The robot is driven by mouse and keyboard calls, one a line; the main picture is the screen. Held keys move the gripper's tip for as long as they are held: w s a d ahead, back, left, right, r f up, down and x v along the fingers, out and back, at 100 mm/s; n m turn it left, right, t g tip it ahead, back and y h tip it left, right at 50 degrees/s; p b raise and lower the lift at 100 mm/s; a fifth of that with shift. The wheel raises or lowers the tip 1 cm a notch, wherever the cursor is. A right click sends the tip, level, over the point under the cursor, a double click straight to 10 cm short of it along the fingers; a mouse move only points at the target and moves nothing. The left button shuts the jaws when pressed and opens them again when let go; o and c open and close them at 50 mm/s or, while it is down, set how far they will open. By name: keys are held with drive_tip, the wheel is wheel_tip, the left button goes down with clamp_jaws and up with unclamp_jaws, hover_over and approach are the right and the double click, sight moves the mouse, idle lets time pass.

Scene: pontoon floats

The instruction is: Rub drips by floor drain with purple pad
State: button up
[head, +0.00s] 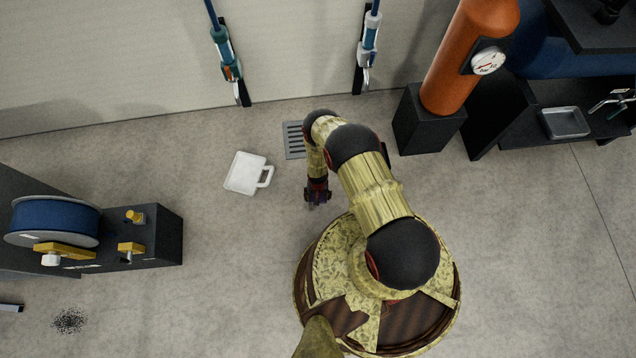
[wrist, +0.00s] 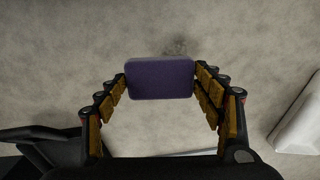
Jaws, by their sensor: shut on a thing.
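My gripper (wrist: 160,82) is shut on the purple pad (wrist: 160,78), a rounded block held between its two fingers in the wrist view. In the head view my gripper (head: 317,196) is low over the floor, just below the floor drain (head: 293,140), a grey slotted grate partly covered by my arm. The pad is not clear in the head view. In the wrist view a faint dark smudge (wrist: 176,47) lies on the floor just past the pad's far edge. I cannot tell whether the pad touches the floor.
A white container with a handle (head: 244,172) lies left of my gripper. A dark speckled patch (head: 69,320) is at lower left, far from the drain. A blue reel unit (head: 55,222) stands left; an orange cylinder (head: 470,55) on a black block stands right.

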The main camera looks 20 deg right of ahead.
drive_tip(key=shift+r+p, duration=0.3)
drive_tip(key=shift+r, duration=0.7)
